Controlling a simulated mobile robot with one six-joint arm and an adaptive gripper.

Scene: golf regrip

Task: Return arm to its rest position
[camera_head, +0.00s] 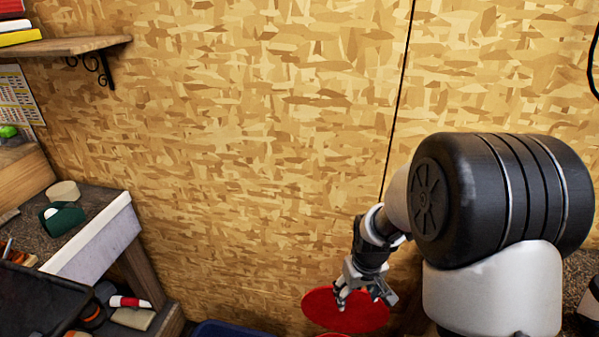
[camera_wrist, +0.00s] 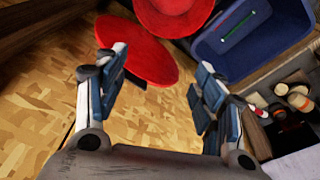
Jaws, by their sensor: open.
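My gripper (camera_head: 366,293) hangs at the lower right of the head view, in front of a round red disc-like top (camera_head: 318,309). In the wrist view my gripper (camera_wrist: 160,85) has its two fingers wide apart with nothing between the pads. My arm reaches down from the right of the head view, with its large black joint close to the camera. Part of the red top is hidden behind the fingers in the head view.
In the wrist view the red round top (camera_wrist: 135,52) lies beyond the fingers, with another red round piece (camera_wrist: 172,12) above it. A blue bin (camera_wrist: 250,45) stands at the right. A workbench (camera_head: 105,215) is at left, below a wooden shelf (camera_head: 70,45). A chipboard wall (camera_head: 250,150) stands behind.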

